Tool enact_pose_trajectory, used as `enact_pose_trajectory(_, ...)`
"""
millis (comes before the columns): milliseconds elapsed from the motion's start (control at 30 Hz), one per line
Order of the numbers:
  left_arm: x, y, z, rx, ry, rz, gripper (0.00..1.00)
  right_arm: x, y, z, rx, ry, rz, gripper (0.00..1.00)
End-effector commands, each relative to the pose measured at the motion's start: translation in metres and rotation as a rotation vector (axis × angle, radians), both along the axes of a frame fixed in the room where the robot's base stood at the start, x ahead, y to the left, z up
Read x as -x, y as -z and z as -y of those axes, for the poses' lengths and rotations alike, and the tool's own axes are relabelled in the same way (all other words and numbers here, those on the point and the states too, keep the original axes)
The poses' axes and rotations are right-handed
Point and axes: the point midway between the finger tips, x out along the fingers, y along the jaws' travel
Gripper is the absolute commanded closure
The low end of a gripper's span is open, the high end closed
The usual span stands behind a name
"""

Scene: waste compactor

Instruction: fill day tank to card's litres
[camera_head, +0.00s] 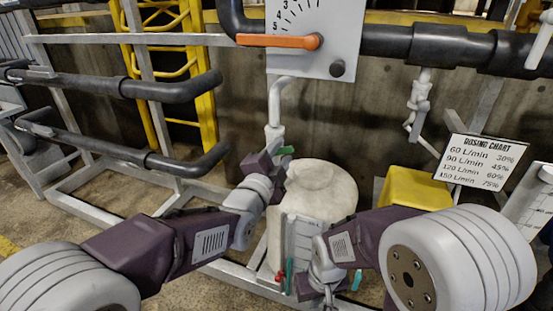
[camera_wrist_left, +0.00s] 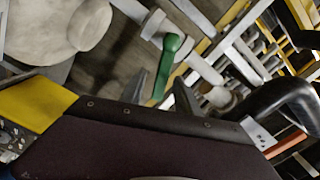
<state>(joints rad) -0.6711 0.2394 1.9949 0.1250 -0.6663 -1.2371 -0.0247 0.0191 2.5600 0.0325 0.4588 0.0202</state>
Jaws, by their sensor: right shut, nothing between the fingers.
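A pale, rounded tank (camera_head: 320,188) stands at centre, with a white graduated panel (camera_head: 302,240) on its front; I cannot read a level. A green lever (camera_head: 287,150) sits on the white pipe behind it and also shows in the left wrist view (camera_wrist_left: 166,66). My left gripper (camera_head: 264,163) is beside this lever; its fingers are not clear and I cannot tell whether they touch it. My right gripper (camera_head: 322,292) is shut and empty, low in front of the tank. A white dosing chart (camera_head: 478,162) pairs L/min with percentages. I see no readable litres card.
A grey dial plate (camera_head: 318,30) with an orange pointer (camera_head: 278,41) hangs above on a thick black pipe (camera_head: 390,40). A yellow box (camera_head: 415,188) stands right of the tank. Black pipes (camera_head: 160,90) and metal frames fill the left, before a yellow ladder (camera_head: 200,65).

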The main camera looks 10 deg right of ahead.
Motion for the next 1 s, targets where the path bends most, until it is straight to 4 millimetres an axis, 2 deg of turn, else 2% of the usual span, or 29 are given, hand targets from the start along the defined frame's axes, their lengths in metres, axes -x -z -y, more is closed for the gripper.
enact_pose_trajectory(200,0.038,-0.004,-0.025,0.0,0.0,0.0,0.62,0.0,-0.013,0.0,0.0,0.0,0.0,1.0)
enact_pose_trajectory(400,0.061,-0.002,-0.041,0.001,0.0,-0.001,0.62,0.0,-0.018,0.0,0.0,0.0,0.0,1.0)
enact_pose_trajectory(767,0.063,0.0,-0.045,0.001,-0.004,0.0,0.62,0.0,-0.018,0.0,0.0,0.0,0.0,1.0)
enact_pose_trajectory(867,0.044,-0.001,-0.073,0.002,-0.073,0.001,0.62,0.0,-0.018,0.0,0.0,0.0,0.0,1.0)
enact_pose_trajectory(967,0.011,0.007,-0.142,-0.012,-0.232,-0.016,0.62,0.0,-0.018,0.0,0.0,0.0,0.0,1.0)
enact_pose_trajectory(1000,0.001,0.024,-0.176,-0.034,-0.3,-0.071,0.62,0.0,-0.018,0.0,0.0,0.0,0.0,1.0)
